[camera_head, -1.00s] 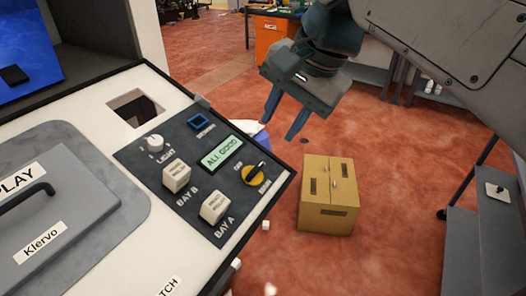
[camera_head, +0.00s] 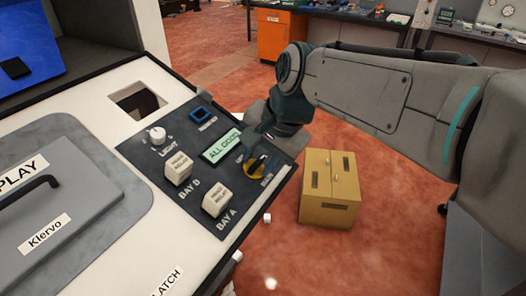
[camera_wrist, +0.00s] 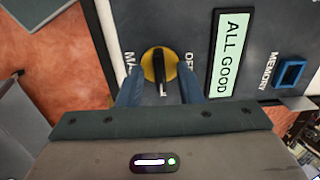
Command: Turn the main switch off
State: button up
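The main switch is a black rotary handle on a yellow disc (camera_wrist: 152,63) on the dark control panel (camera_head: 205,205). It also shows in the head view (camera_head: 263,168), partly hidden by my gripper. In the wrist view the handle lies between the "MAIN" and "OFF" labels, its long part running down between my fingers. My gripper (camera_wrist: 160,92) is open, with one blue-grey finger on each side of the handle. I cannot tell whether the fingers touch it. The panel's display (camera_head: 221,146) reads "ALL GOOD".
The panel also carries a light knob (camera_head: 157,136), a bay D button (camera_head: 178,168), a bay A button (camera_head: 217,198) and a blue memory socket (camera_head: 202,114). A cardboard box (camera_head: 328,207) stands on the floor to the right. A grey lid with a handle lies left.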

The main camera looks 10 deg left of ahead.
jog(key=shift+c, duration=0.3)
grip_shut()
